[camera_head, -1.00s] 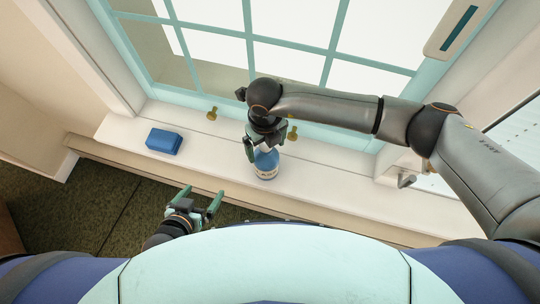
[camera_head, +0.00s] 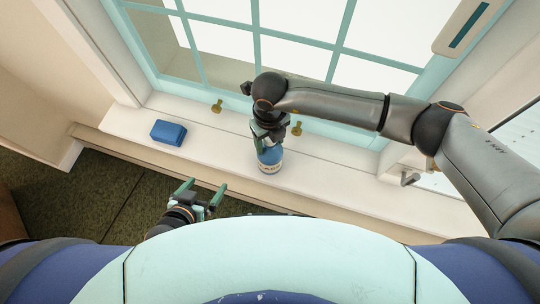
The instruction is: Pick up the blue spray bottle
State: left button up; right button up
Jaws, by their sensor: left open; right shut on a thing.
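The blue spray bottle (camera_head: 270,161) with a pale label stands upright on, or just above, the white windowsill (camera_head: 215,146); I cannot tell if its base touches. My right gripper (camera_head: 267,143) comes down over it from above and is shut on its upper part, which hides the bottle's top. My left gripper (camera_head: 204,192) is low, in front of the sill and to the left of the bottle. Its two green fingers are apart, with nothing between them.
A blue box-like block (camera_head: 169,132) lies on the sill to the left. Two brass window catches (camera_head: 217,106) stand at the window frame behind the bottle. The window (camera_head: 290,55) rises behind the sill. The sill is clear to the right of the bottle.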

grip_shut()
pick_arm(q)
jog(key=shift+s, duration=0.15)
pick_arm(e)
jog(key=shift+r, duration=0.1)
